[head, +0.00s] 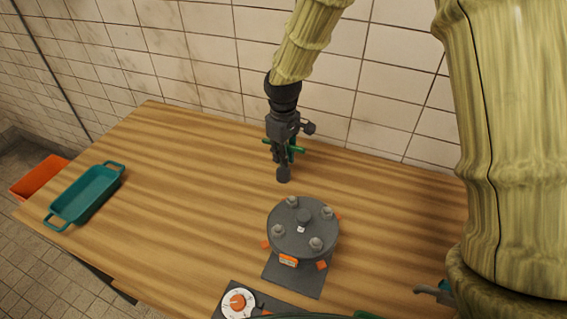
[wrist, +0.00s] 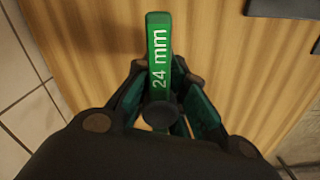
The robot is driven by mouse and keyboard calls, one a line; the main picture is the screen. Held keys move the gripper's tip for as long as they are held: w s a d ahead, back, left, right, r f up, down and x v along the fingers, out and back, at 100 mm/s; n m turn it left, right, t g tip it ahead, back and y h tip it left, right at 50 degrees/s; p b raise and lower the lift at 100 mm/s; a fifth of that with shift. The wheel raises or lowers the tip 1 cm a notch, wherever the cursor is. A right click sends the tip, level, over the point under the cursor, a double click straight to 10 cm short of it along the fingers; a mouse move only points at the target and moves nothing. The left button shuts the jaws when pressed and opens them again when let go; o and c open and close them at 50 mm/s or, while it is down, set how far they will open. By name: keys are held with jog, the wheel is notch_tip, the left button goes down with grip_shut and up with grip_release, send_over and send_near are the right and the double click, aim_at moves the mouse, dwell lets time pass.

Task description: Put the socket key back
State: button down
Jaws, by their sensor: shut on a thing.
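My gripper (head: 283,150) is shut on the socket key. It holds the key above the table, behind the round grey cover. The key's green crossbar (head: 297,148) sticks out sideways between the fingers, and its dark socket end (head: 283,174) points down. In the wrist view, the green bar (wrist: 159,58) reads "24 mm" and sits between my gripper's fingers (wrist: 165,95). The lower part of the key is hidden there by the bar and the fingers. The gap between socket and tabletop is hard to judge.
A round grey cover (head: 290,220) with several bolts and orange tabs stands mid-table. A teal tray (head: 112,184) with handles, seemingly empty, is at the left. A dial (head: 238,303) is at the front. An orange bin (head: 38,178) is beyond the left edge. The table between tray and cover is clear.

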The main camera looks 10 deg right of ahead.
jog(key=shift+f+p, duration=0.45)
jog(key=shift+f, duration=1.4)
jog(key=shift+f, duration=0.15)
jog(key=c, duration=1.5)
grip_release()
notch_tip(320, 180, up, 12)
jog(key=shift+r+b, duration=0.2)
jog(key=shift+b, duration=1.05)
